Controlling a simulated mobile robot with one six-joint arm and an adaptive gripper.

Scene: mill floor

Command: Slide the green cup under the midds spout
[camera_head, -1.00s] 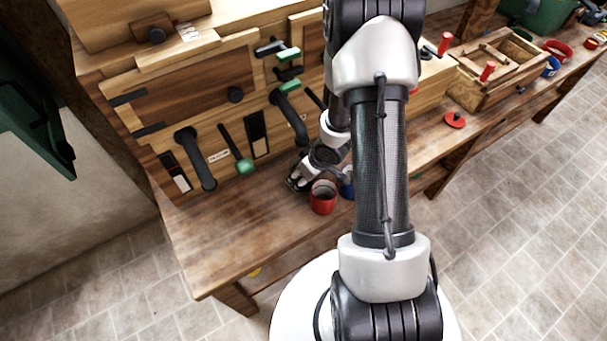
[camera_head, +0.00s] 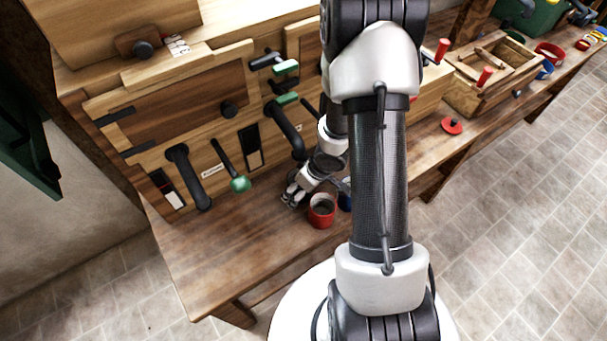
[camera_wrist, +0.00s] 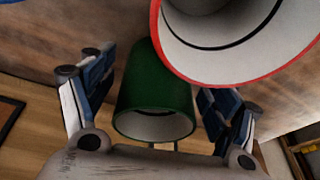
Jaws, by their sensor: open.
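The green cup (camera_wrist: 155,95) lies between the two fingers of my gripper (camera_wrist: 158,118) in the wrist view, with its open mouth facing the camera. My gripper is open, with a finger on either side of the cup and a visible gap at the right. In the head view my gripper (camera_head: 294,195) is low over the bench beside the red cup (camera_head: 321,212); the green cup is hidden there. Two black curved spouts, a left one (camera_head: 188,178) and a right one (camera_head: 287,130), come from the wooden mill front. Their labels are too small to read, so I cannot tell which is midds.
The red cup (camera_wrist: 235,45) looms close at upper right in the wrist view. A blue cup (camera_head: 345,194) is partly hidden behind my arm. A green-knobbed lever (camera_head: 238,183) hangs between the spouts. The bench (camera_head: 225,255) is clear at front left.

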